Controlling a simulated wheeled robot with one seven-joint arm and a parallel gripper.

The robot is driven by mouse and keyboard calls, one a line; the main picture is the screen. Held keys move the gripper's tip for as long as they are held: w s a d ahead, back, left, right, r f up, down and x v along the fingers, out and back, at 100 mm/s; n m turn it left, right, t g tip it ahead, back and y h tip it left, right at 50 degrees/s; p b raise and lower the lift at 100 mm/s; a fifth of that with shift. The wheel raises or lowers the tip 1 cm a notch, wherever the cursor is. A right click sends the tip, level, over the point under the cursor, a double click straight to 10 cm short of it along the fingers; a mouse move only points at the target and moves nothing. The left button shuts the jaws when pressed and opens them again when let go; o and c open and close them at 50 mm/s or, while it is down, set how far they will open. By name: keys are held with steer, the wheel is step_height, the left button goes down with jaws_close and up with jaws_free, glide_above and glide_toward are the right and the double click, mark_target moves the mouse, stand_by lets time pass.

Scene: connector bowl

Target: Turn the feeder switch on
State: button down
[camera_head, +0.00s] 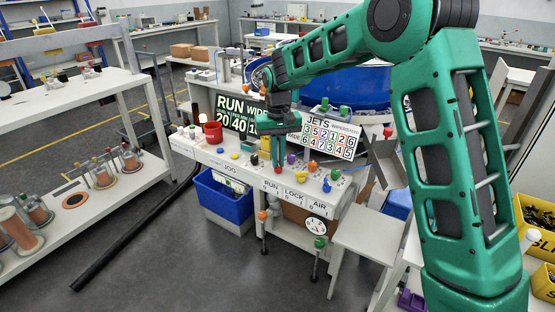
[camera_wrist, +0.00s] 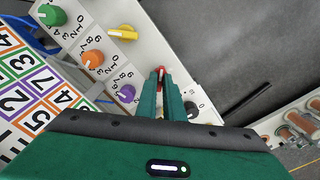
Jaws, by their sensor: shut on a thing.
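In the head view the red handle (camera_head: 278,170) shows at the fingertips, just above the panel label RUN. The fingers hide most of the switch, so I cannot tell its exact setting. No label reading "feeder" is legible. A yellow switch handle (camera_wrist: 122,33) stands beside it, by the label LOCK in the head view.
Purple (camera_wrist: 127,93), orange (camera_wrist: 92,59) and green (camera_wrist: 51,15) dials stand close to my fingers. A black knob (camera_wrist: 191,107) is on the other side. A JETS number board (camera_head: 325,137) stands behind the panel. A blue bin (camera_head: 222,197) sits below it.

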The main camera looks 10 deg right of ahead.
steer(key=shift+w+r, duration=0.15)
steer(key=shift+w, duration=0.05)
steer(key=c, duration=1.9)
jaws_free()
steer(key=shift+o, duration=0.2)
steer(key=shift+s, duration=0.1)
step_height(320, 180, up, 10)
steer(key=shift+r, duration=0.25)
steer(key=shift+d, duration=0.1)
